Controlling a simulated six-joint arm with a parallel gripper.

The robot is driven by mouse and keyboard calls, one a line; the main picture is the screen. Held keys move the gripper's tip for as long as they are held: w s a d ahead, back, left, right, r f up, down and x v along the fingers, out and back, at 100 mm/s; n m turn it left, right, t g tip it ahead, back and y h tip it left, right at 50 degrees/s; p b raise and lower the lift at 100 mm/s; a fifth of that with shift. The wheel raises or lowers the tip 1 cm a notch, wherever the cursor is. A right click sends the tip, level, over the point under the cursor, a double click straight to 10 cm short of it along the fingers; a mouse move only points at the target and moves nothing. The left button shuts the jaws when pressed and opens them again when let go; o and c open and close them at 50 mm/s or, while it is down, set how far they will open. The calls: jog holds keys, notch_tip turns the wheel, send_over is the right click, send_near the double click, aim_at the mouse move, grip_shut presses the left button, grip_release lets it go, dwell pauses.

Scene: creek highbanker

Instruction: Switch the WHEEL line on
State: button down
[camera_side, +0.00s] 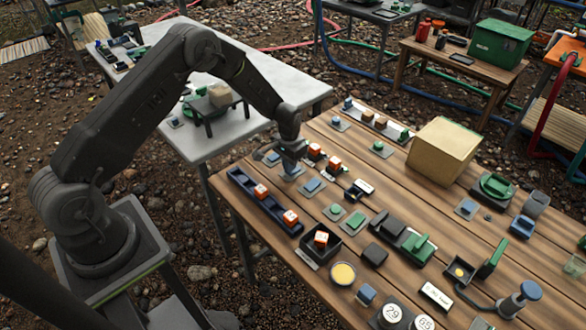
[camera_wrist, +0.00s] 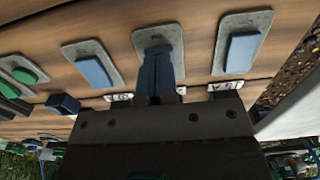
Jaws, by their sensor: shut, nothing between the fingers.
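Three blue rocker switches on grey plates stand in a row at the table's far-left edge. In the wrist view they are a left one (camera_wrist: 95,72), a middle one (camera_wrist: 160,50) and a right one (camera_wrist: 243,50). My gripper (camera_side: 291,158) is shut and empty, pointing down at the middle switch; I cannot tell if it touches. In the wrist view the dark gripper body hides the near end of this switch. White labels (camera_wrist: 222,87) lie below the switches, partly hidden and too small to read, so I cannot tell which is WHEEL.
Orange-topped blocks (camera_side: 333,162) stand just right of my gripper, and a dark tray (camera_side: 265,205) with orange blocks lies in front. A tan box (camera_side: 443,150) stands farther back. Green buttons (camera_wrist: 25,73) show at the left of the wrist view. The wooden table (camera_side: 400,180) is crowded.

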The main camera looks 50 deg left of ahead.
jog(key=shift+f, duration=0.45)
jog(key=shift+r, duration=3.5)
